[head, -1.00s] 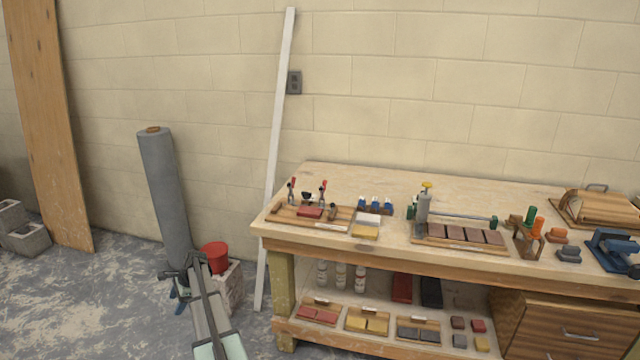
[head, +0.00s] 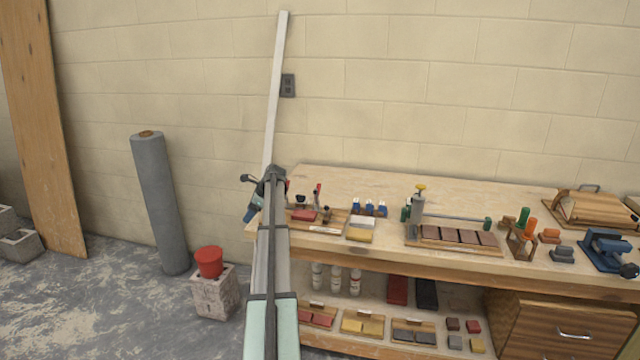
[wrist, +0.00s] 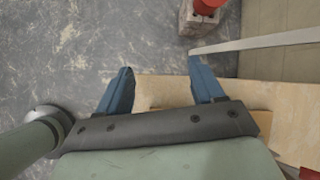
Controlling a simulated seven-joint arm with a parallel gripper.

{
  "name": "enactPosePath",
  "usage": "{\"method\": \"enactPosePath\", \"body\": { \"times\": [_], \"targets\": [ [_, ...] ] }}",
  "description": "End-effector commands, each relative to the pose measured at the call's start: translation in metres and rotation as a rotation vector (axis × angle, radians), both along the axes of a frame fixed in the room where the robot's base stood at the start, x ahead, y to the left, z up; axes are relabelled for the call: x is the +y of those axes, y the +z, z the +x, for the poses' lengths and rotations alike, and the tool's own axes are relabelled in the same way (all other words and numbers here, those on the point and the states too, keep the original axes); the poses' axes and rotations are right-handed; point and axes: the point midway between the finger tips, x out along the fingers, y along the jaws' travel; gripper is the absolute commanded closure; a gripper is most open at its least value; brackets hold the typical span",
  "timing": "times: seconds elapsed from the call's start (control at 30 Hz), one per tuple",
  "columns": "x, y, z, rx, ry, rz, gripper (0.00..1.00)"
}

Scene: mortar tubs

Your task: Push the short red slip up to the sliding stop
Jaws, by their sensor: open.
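A short red slip (head: 304,215) lies on a wooden jig board (head: 336,214) at the left end of the bench top. Toggle clamps with red handles (head: 317,190) stand at the board's back. I cannot tell which part is the sliding stop; my arm covers the board's left end. My gripper (head: 251,206) is at the bench's left edge, left of the slip. In the wrist view its two blue fingers (wrist: 161,68) are spread apart with nothing between them, over the bench edge and floor. The slip is not clearly seen there.
White and yellow blocks (head: 361,228) and blue-topped items (head: 369,207) sit right of the jig. A tray of dark red slips (head: 455,237) is further right. A red bucket (head: 209,262) stands on a block on the floor. A white board (head: 273,90) leans behind the bench's left end.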

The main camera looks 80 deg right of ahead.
Motion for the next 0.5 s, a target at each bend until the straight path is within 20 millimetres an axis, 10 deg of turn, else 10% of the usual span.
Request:
{"method": "enactPosePath", "body": {
  "times": [0.5],
  "targets": [
    [-0.063,0.094,-0.198,0.156,-0.16,0.084,0.33]
  ]
}}
